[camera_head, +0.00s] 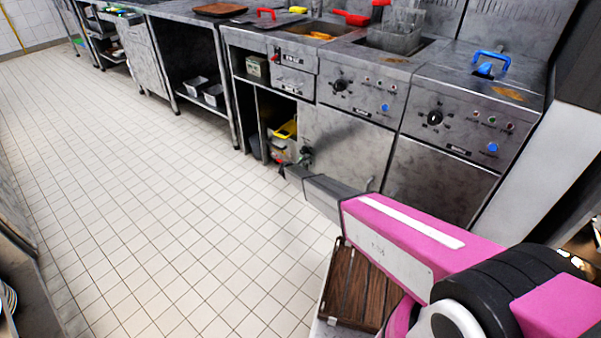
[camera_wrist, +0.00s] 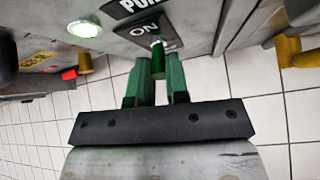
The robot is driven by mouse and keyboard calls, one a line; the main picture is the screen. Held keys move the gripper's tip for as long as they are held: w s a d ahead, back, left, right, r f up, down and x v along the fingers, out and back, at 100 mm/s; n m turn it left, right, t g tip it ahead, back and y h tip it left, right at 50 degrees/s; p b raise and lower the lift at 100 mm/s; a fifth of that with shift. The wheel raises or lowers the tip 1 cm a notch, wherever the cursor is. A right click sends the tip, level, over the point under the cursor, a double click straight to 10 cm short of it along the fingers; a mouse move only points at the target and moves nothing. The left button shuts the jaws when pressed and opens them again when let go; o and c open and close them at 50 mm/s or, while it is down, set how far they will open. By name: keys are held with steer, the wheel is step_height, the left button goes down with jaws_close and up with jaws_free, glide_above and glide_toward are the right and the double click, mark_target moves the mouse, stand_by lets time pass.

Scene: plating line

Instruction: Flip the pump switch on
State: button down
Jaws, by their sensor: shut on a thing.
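The pump switch (camera_wrist: 157,45) shows in the wrist view at top centre, a small lever on a grey metal panel. A dark plate marked "ON" (camera_wrist: 145,28) is right behind it, with a partly cut-off "PUM..." label above. My gripper (camera_wrist: 160,66) has green fingers, one on each side of the lever, and is shut on it. The fingers hide part of the lever, so I cannot tell which way it is set. In the head view my gripper (camera_head: 287,172) reaches to the lower front of the fryer cabinets, and the switch cannot be made out there.
A lit white round lamp (camera_wrist: 85,28) is left of the switch in the wrist view, with a red-tipped yellow part (camera_wrist: 80,66) below it. A yellow fitting (camera_wrist: 297,52) is at right. The tiled floor (camera_head: 170,200) at left is clear. A brown slatted crate (camera_head: 352,285) is near my arm.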

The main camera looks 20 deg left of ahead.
stand_by(0.4)
steer(key=c, duration=1.1)
jaws_free()
steer(key=v, duration=1.1)
